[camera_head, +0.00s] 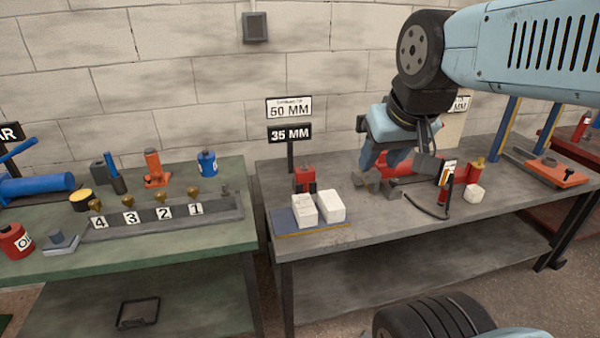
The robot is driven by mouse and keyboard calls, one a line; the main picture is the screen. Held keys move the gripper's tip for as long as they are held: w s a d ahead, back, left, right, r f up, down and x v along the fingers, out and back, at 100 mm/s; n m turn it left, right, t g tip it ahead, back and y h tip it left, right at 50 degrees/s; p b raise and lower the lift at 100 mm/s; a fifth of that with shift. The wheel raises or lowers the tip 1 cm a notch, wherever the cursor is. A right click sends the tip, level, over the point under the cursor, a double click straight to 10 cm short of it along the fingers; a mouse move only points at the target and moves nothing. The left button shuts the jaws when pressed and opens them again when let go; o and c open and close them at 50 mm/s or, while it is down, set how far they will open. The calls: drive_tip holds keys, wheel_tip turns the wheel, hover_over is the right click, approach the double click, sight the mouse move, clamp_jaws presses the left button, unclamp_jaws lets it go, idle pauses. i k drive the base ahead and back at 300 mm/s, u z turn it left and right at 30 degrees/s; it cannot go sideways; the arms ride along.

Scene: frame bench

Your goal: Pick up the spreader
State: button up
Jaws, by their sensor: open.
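A red tool with grey, jaw-like pieces at its left end lies on the grey bench on the right; it looks like the spreader (395,167). My gripper (397,163) is over it, pointing down, with its fingers apart. The gripper and wrist hide part of the red body. I cannot tell whether the fingers touch it or are still above it. A black hose or handle curves on the bench just right of the grey pieces.
Two white blocks (331,206) stand on a blue plate (285,219), with a small red tool (305,178) behind. A sign post (290,134) rises behind. The green bench (210,242) holds numbered fittings.

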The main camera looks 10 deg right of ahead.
sight(304, 174)
drive_tip(key=i, duration=0.9)
drive_tip(key=u, duration=0.05)
